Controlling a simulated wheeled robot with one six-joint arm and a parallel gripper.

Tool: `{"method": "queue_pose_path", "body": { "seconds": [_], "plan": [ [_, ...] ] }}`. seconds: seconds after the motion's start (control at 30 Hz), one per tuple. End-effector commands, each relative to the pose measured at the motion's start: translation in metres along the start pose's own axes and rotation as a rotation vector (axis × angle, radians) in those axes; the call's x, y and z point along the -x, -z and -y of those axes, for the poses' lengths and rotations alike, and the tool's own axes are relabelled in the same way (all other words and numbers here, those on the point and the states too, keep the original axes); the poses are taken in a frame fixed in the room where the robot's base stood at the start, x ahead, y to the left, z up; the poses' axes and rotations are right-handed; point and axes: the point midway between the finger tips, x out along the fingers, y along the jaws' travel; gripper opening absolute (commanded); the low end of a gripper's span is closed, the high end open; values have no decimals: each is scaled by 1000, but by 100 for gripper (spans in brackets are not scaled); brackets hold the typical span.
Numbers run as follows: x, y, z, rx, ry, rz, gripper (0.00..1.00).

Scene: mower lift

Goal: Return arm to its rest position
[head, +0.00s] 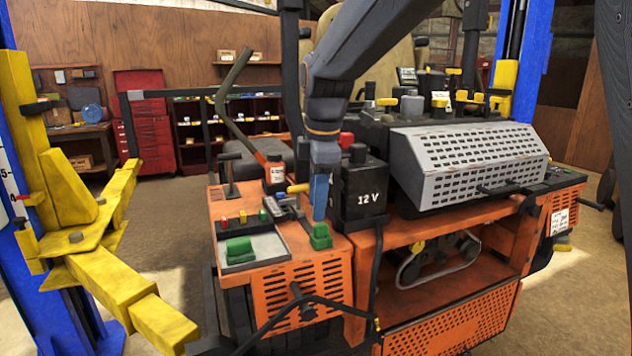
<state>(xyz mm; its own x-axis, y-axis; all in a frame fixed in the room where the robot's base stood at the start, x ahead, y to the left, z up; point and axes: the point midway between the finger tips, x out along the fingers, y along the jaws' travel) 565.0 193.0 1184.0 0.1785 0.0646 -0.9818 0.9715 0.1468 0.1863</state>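My arm comes down from the top of the head view, over the orange mower body (290,285). My gripper (319,212) points downward at its end, with blue fingers showing edge-on as one narrow shape. Its tips are just above or at a green block (320,238) on the orange deck; I cannot tell whether they touch it. The gap between the fingers is hidden, so open or shut does not show. No rest mark for the arm is visible.
A black 12 V battery (362,190) stands close right of my gripper. A grey tray (268,252) with a green piece is to the left. A dark lever (235,100) rises behind. A perforated grey cover (470,160) is at right; a yellow lift arm (120,280) is at left.

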Motion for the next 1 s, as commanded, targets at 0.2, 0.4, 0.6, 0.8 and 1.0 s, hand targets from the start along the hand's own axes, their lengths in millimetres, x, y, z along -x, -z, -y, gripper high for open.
{"method": "queue_pose_path", "body": {
  "seconds": [0.2, 0.4, 0.6, 0.8, 1.0],
  "plan": [
    [-26, -34, 26, -239, 9, 13, 35],
    [-59, -76, 70, -579, 17, 31, 35],
    [-103, -130, 154, -1123, 17, 62, 35],
    [-129, -158, 225, -1547, 6, 86, 35],
    [-137, -166, 253, -1714, -1, 94, 35]
  ]
}}
